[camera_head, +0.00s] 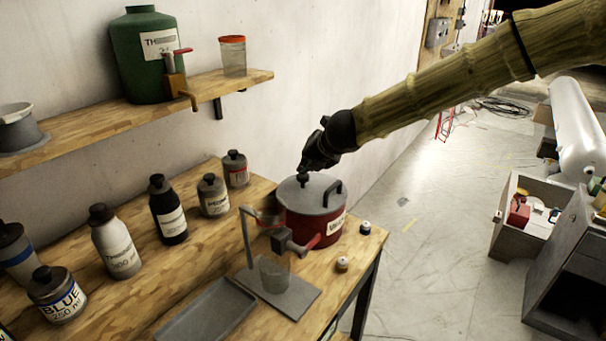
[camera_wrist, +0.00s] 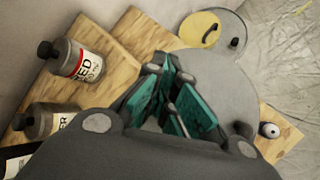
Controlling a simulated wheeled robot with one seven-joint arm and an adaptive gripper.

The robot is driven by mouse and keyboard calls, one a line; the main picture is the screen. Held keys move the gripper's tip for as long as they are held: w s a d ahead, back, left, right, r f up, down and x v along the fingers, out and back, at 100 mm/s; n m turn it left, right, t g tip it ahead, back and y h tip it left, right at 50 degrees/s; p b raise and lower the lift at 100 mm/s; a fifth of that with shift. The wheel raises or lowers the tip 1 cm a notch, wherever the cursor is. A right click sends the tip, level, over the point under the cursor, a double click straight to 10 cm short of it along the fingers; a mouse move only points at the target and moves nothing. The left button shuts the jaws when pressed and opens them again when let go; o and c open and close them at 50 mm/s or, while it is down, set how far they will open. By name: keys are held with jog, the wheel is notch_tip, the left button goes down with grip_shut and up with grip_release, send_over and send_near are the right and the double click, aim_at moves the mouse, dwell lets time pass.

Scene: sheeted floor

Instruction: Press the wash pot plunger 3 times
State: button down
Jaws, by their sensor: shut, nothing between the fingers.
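The wash pot (camera_head: 314,228) is a red drum with a grey lid and a black handle, standing at the right end of the wooden bench. Its plunger (camera_head: 303,182) shows as a small dark knob on the lid. My gripper (camera_head: 307,168) is shut and empty, tipped down right over the knob. It looks to touch it or hang just above; I cannot tell which. In the wrist view the teal-padded fingers (camera_wrist: 172,95) hide the plunger. The grey lid (camera_wrist: 228,90) shows behind and right of them.
Several bottles (camera_head: 167,212) line the bench left of the pot. A tap (camera_head: 290,242) with a glass below it and small vials (camera_head: 342,264) are close by. A shelf (camera_head: 215,85) with a green jug (camera_head: 146,55) is above. Open floor (camera_head: 430,220) lies to the right.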

jog(key=shift+f+b, duration=0.6)
jog(key=shift+f, duration=0.15)
dwell(0.8)
jog(key=shift+r, duration=0.2)
jog(key=shift+r+p, duration=1.4)
jog(key=shift+r, duration=0.1)
jog(key=shift+r, duration=0.1)
notch_tip(320, 180, up, 5)
jog(key=p, duration=0.4)
jog(key=shift+f, duration=0.25)
